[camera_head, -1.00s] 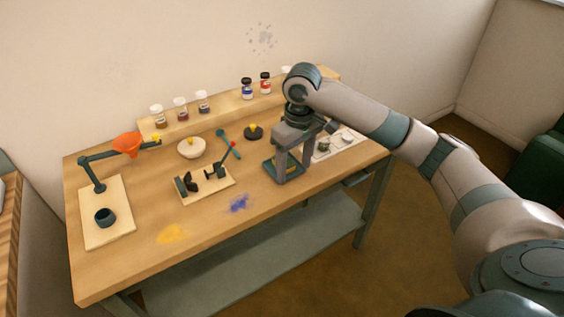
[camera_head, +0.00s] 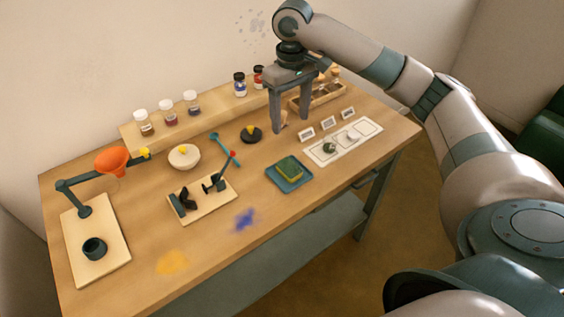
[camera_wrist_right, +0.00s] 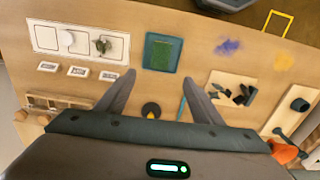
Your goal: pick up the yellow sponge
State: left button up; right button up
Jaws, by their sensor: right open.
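The yellow sponge (camera_head: 289,170) has a green top face and lies on a blue tray (camera_head: 270,183) on the table. In the right wrist view the sponge (camera_wrist_right: 160,50) shows as a green rectangle on the blue tray (camera_wrist_right: 149,66). My right gripper (camera_head: 290,124) is open and empty, pointing down above the table, farther back than the sponge and apart from it. In the right wrist view its fingers (camera_wrist_right: 161,78) are spread, with the sponge beyond the tips. My left gripper is not in view.
A white panel (camera_head: 325,160) with small items and small cards stand right of the tray. A black weight (camera_head: 251,134) is left of the gripper. A clamp board (camera_head: 223,203) lies left of the tray. Jars stand on a back shelf (camera_head: 210,115). The front table edge is clear.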

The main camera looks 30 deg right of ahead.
jog(key=p, duration=0.4)
send_over(289, 166)
notch_tip(289, 166, down, 12)
jog(key=shift+s+r, duration=0.1)
dwell(0.4)
jog(key=shift+f+p, duration=0.3)
jog(key=shift+f, duration=0.3)
notch_tip(289, 166, down, 3)
jog(key=shift+f+p, duration=0.1)
jog(key=shift+p, duration=0.6)
jog(key=shift+f, duration=0.45)
